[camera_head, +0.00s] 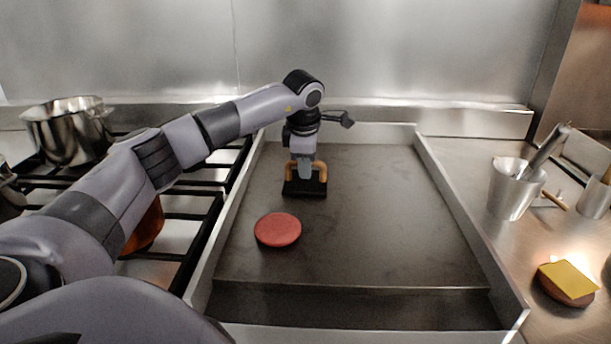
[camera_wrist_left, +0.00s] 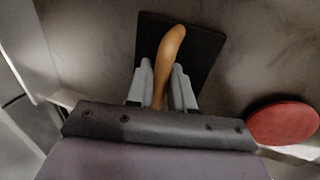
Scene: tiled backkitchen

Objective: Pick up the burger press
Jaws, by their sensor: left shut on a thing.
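The burger press is a black rectangular plate (camera_head: 305,188) with a wooden handle (camera_head: 320,170). It is on the griddle toward its back left, and I cannot tell whether the plate touches the surface. My left gripper (camera_head: 305,174) is over it, shut on the handle. In the left wrist view the wooden handle (camera_wrist_left: 167,62) runs between the two fingers of the gripper (camera_wrist_left: 162,82), with the black plate (camera_wrist_left: 203,45) behind. The fingers hide part of the handle. My right gripper is not in view.
A red patty (camera_head: 278,230) lies on the griddle (camera_head: 390,225) in front of the press. Raised walls edge the griddle. A pot (camera_head: 68,132) stands on the stove at left. A metal container (camera_head: 514,190) and a bun with cheese (camera_head: 567,282) are at right. The griddle's right half is clear.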

